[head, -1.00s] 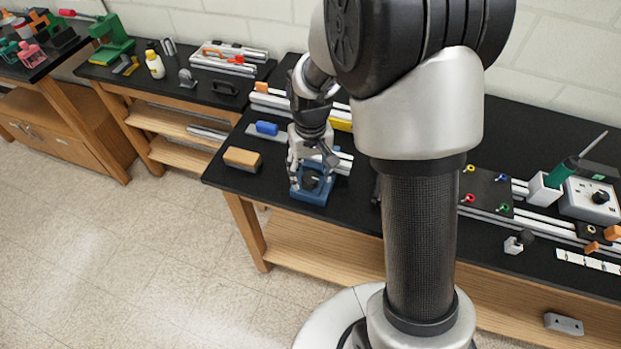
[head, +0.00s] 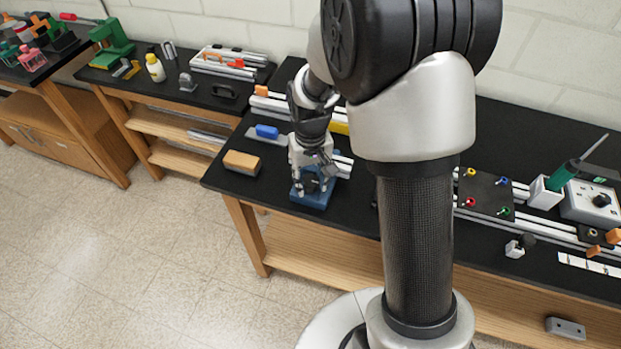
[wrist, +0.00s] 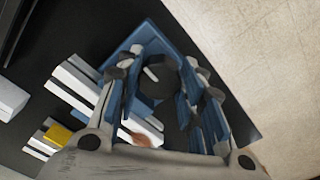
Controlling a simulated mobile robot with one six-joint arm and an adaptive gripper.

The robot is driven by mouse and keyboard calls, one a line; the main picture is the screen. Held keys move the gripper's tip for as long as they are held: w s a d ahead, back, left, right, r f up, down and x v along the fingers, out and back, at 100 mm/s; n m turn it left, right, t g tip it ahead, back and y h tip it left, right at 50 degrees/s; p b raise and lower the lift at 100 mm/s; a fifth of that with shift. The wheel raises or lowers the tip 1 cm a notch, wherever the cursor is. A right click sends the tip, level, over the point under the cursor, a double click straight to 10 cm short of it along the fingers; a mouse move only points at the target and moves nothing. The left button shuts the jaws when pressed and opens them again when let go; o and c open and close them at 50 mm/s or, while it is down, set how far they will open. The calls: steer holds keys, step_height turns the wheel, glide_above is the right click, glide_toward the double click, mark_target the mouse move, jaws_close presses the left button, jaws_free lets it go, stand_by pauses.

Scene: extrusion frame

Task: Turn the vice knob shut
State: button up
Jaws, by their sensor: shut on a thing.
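The blue vice (head: 314,198) sits near the front edge of the black bench in the head view, left of my arm. It also fills the middle of the wrist view (wrist: 140,37). Its round black knob (wrist: 158,78) has a pale line on top and lies between my fingers. My gripper (head: 312,176) is over the vice, pointing down. In the wrist view my gripper's fingers (wrist: 160,85) stand on both sides of the knob, shut on it. The knob is mostly hidden by the fingers in the head view.
An orange-topped block (head: 242,163) and a blue-handled tool (head: 267,132) lie left of the vice. Silver rails (head: 275,103) run behind it. A dark plate with coloured knobs (head: 485,192) lies to the right. Bare floor lies in front.

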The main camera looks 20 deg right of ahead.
mark_target(310, 181)
steer(key=shift+c, duration=1.1)
steer(key=shift+m+p, duration=0.45)
steer(key=shift+m, duration=0.75)
steer(key=o, duration=1.1)
steer(key=shift+c, duration=0.2)
step_height(310, 181, up, 12)
